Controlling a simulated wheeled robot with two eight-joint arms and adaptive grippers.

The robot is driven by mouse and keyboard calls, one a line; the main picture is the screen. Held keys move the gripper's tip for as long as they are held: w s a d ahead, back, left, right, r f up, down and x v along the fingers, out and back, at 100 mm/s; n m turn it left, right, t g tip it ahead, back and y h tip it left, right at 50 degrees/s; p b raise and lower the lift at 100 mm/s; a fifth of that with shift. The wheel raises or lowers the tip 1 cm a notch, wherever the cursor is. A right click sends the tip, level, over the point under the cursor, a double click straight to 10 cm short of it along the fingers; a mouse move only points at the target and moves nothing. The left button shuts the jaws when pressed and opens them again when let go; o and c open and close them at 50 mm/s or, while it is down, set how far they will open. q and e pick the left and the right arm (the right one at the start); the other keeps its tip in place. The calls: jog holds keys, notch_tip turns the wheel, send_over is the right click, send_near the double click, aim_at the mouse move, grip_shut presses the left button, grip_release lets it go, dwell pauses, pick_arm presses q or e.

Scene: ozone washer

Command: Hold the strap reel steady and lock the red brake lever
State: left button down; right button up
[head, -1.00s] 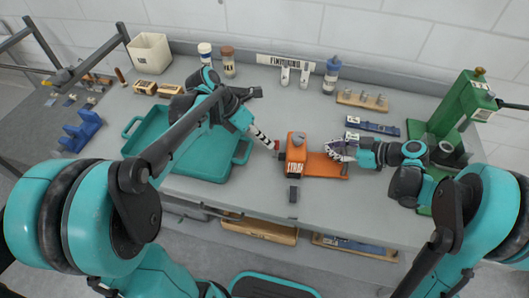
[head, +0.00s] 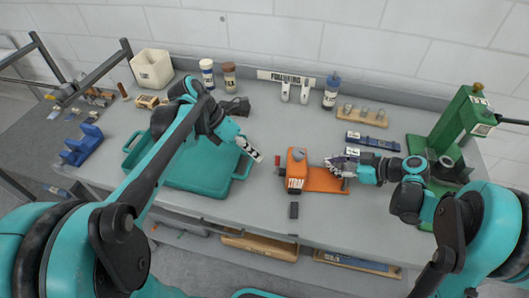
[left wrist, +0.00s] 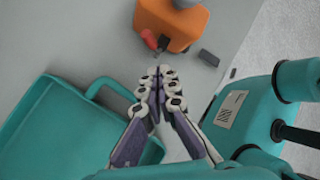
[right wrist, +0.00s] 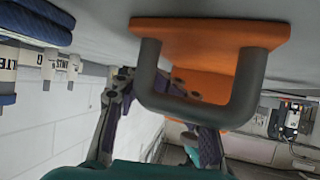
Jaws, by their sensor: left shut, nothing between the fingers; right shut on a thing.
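The orange strap reel (head: 296,166) stands on the grey bench, with its flat orange base (head: 322,180) reaching right. The small red brake lever (head: 278,160) is on the reel's left side; it also shows in the left wrist view (left wrist: 149,39). Whether it is locked I cannot tell. My left gripper (head: 257,157) is shut and empty, left of the lever and apart from it. My right gripper (head: 340,164) is shut on the dark grey U-shaped handle (right wrist: 247,85) at the base's right end; the finger contact is partly hidden behind the handle.
A teal tray (head: 205,188) lies under and left of my left arm. A small dark block (head: 294,210) lies in front of the reel. A blue clamp-like bar (head: 373,142) and a green press (head: 455,125) stand right. Bottles stand at the back. The bench between tray and reel is clear.

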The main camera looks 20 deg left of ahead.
pick_arm(q)
jog(key=w+v, duration=0.1)
jog(key=v, duration=0.9)
jog(key=shift+w+a, duration=0.25)
pick_arm(e)
jog(key=shift+f, duration=0.1)
jog(key=o, duration=1.1)
pick_arm(q)
jog(key=shift+w, duration=0.1)
